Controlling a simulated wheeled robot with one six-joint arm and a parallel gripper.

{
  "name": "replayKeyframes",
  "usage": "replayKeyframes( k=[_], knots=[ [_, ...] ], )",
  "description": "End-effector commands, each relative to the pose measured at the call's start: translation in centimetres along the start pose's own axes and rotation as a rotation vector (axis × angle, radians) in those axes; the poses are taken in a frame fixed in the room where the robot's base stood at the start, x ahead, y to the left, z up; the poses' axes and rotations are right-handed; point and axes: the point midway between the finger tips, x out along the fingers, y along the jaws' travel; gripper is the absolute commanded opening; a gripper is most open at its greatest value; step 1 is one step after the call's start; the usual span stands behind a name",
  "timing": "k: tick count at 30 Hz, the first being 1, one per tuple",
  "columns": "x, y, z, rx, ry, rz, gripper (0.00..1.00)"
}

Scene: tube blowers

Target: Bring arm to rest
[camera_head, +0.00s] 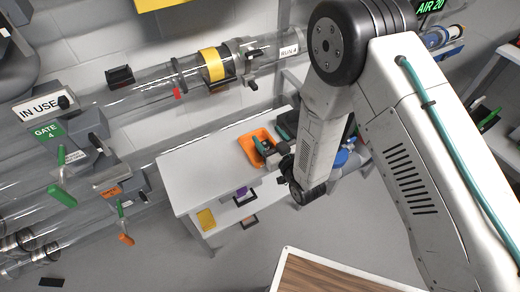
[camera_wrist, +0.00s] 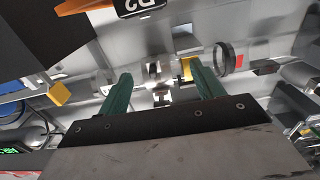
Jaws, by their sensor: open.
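My arm (camera_head: 405,130) fills the right half of the head view. Its upper link folds down toward the white bench, and the wrist hangs in front of the bench's right part. My gripper (camera_head: 264,147) shows small there, in line with an orange tray (camera_head: 254,136). Whether it touches the tray cannot be told. In the wrist view, my gripper (camera_wrist: 160,80) has two green fingers spread wide apart. Nothing is held between them.
The white bench (camera_head: 190,178) has free room on its left top. Clear tubes (camera_head: 140,92) with gates and levers run along the wall. A wood-topped table (camera_head: 310,278) stands at the front. An orange part (camera_wrist: 85,6) looms at the wrist view's top.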

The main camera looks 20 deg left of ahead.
Motion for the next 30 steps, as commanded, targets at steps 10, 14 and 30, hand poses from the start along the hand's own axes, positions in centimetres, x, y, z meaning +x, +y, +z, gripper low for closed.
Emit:
replayKeyframes(
  k=[10, 14, 30],
  knots=[
    [-3.2, 0.0, 0.0, 0.001, 0.0, 0.0, 0.67],
    [-3.2, 0.0, 0.0, 0.001, 0.001, 0.0, 0.67],
    [-1.2, 4.9, -4.5, -0.012, -0.122, 0.082, 0.67]
  ],
)
